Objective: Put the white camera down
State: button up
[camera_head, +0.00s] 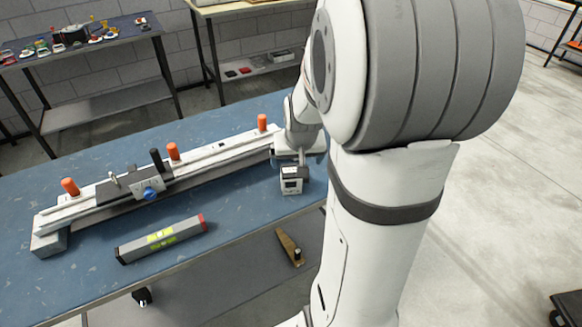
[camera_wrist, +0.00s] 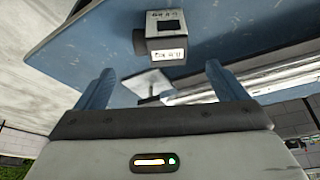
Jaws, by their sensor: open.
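The white camera (camera_head: 291,180), a small boxy thing with dark parts, is near the right end of the blue bench top and appears to rest on it. In the head view my gripper is just behind the camera and partly hidden by my arm.
A long white rail (camera_head: 215,155) with orange knobs lies along the blue bench (camera_head: 240,215). A grey level (camera_head: 162,240) with a red end lies in front of it. Bare bench top lies between the level and the camera. Side tables (camera_head: 90,48) stand behind.

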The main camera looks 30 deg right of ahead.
jog(key=s+a+r+n+g+y, duration=0.1)
jog(key=s+a+r+n, duration=0.3)
jog(key=s+a, duration=1)
notch_tip(320, 180, up, 2)
jog(key=shift+s+a+r+g+y, duration=0.15)
jog(key=shift+s+g+y, duration=0.15)
jog(key=shift+s+g, duration=0.2)
jog(key=p+v, duration=0.3)
jog(key=shift+w+r, duration=0.2)
jog(key=shift+r, duration=0.2)
